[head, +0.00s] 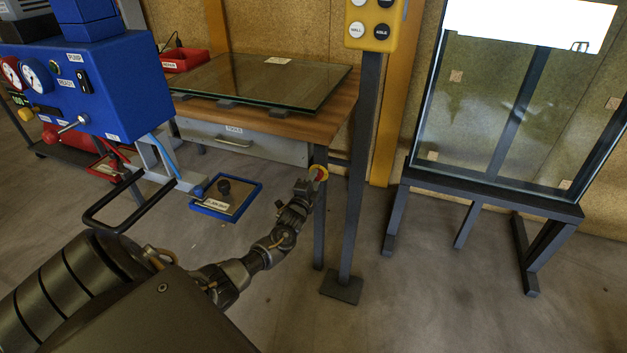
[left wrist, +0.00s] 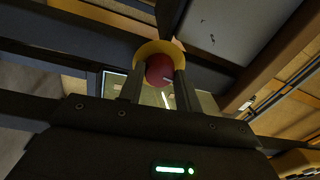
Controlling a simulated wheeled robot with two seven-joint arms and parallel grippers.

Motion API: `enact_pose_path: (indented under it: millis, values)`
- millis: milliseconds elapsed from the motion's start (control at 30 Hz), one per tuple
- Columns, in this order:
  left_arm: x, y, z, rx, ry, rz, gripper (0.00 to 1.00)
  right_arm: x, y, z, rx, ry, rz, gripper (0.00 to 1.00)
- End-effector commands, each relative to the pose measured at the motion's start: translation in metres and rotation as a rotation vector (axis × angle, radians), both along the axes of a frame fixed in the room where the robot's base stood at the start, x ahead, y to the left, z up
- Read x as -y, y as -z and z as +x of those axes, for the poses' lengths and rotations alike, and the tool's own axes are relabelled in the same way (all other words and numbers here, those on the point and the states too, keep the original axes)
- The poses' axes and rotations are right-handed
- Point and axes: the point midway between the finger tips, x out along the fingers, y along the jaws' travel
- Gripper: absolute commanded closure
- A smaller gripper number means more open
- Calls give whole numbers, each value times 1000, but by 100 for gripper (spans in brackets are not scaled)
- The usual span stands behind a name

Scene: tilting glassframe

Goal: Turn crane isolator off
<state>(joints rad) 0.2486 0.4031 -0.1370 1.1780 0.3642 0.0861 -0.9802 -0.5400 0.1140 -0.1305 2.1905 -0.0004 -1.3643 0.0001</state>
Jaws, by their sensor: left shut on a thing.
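The crane isolator is a red round knob with a yellow ring (head: 323,173), low by the front right leg of the workbench. The red knob (left wrist: 160,70) and the yellow ring (left wrist: 147,49) also show in the left wrist view. My left gripper (head: 313,181) is at the knob, its two fingers on either side of the red part, shut on it. The fingers and my wrist hide part of the knob, and I cannot read its turned position. My right gripper is not in view.
The wooden workbench (head: 338,118) carries a glass pane (head: 265,80). A grey post (head: 362,160) with a yellow button box (head: 372,22) stands just right of my gripper. A dark glass frame stand (head: 480,192) is at right, a blue pump unit (head: 130,95) at left.

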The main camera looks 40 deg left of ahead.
Motion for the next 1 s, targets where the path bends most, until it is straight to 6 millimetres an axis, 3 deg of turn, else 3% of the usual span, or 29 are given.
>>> enact_pose_path:
  millis: [300,867,900,1000]
  values:
    - [-1,1,0,37,-3,-114,89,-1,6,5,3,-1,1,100]
    - [-1,1,0,47,-3,-138,89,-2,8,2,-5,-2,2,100]
    - [-1,1,0,47,-3,-138,62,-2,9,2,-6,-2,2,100]
    - [0,1,0,47,-2,-138,49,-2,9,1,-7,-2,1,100]
